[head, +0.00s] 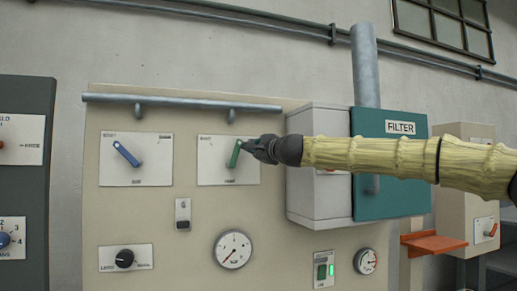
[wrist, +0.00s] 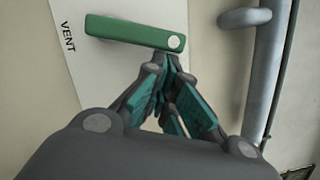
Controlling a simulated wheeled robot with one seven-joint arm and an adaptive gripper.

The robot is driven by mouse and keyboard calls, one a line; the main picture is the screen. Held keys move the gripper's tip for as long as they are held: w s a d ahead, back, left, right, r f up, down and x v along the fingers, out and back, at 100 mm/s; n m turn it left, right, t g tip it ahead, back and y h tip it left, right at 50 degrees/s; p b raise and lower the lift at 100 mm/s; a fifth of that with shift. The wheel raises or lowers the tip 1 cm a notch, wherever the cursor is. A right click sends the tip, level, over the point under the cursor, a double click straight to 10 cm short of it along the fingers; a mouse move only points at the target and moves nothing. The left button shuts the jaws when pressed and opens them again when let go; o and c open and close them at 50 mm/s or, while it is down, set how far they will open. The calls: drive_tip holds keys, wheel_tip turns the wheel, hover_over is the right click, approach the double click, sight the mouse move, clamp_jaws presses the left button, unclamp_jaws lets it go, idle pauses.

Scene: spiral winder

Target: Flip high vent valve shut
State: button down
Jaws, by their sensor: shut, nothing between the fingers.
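The green vent valve handle (head: 235,154) is on a white plate (head: 212,176) on the beige panel, to the right of a blue handle. In the head view it stands near upright, its top tilted a little to the right. My gripper (head: 248,147) reaches in from the right, close to the handle's right side.
A blue handle (head: 128,155) is on the plate at left. A grey pipe (head: 180,102) runs above both plates and also shows in the wrist view (wrist: 266,70). A gauge (head: 233,249) is below.

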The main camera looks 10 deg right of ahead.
sight(240, 141)
drive_tip(key=shift+s+a+r, duration=0.2)
drive_tip(key=shift+a+r, duration=0.35)
drive_tip(key=shift+a, duration=0.25)
drive_tip(key=shift+s+a+r, duration=0.15)
drive_tip(key=shift+a+r, duration=0.4)
drive_tip(key=shift+a, duration=0.25)
drive_tip(key=shift+s+a+r+b, duration=0.1)
drive_tip(key=shift+s+a+b, duration=0.15)
drive_tip(key=shift+a, duration=0.7)
drive_tip(key=shift+s+a+b, duration=0.1)
drive_tip(key=shift+a+b, duration=0.2)
drive_tip(key=shift+a, duration=0.8)
drive_tip(key=s+d+r, duration=0.4)
drive_tip(key=s+d, duration=0.2)
drive_tip(key=s, duration=0.2)
drive_tip(key=shift+s+d+r+b, duration=0.2)
drive_tip(key=shift+s+r+b, duration=0.05)
drive_tip(key=shift+s+b, duration=0.1)
